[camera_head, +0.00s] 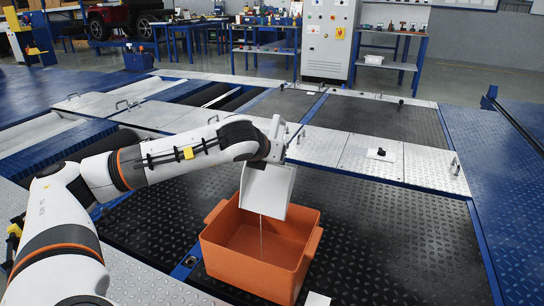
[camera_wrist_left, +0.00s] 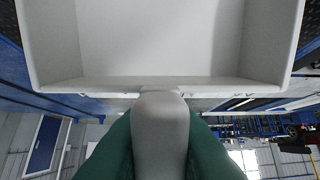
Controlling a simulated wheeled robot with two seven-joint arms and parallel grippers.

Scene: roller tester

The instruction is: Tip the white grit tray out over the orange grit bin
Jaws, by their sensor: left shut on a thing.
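The white grit tray (camera_head: 267,188) hangs steeply tilted over the orange grit bin (camera_head: 262,272), its lower edge above the bin's opening. A thin pale streak drops from that edge into the bin; it looks like falling grit. My left gripper (camera_head: 272,157) is at the tray's upper end. In the left wrist view, its green fingers (camera_wrist_left: 160,135) are shut on the tray's grey handle, and the tray (camera_wrist_left: 160,40) shows a bare white inside. The bin stands upright on the dark floor plate; its visible inside shows no clear heap. My right gripper is not in view.
Dark checkered plate (camera_head: 400,230) lies free to the right of the bin. A small white piece (camera_head: 317,299) lies by the bin's front right corner. Metal cover plates with handles, a white cabinet (camera_head: 327,40) and blue workbenches stand farther back.

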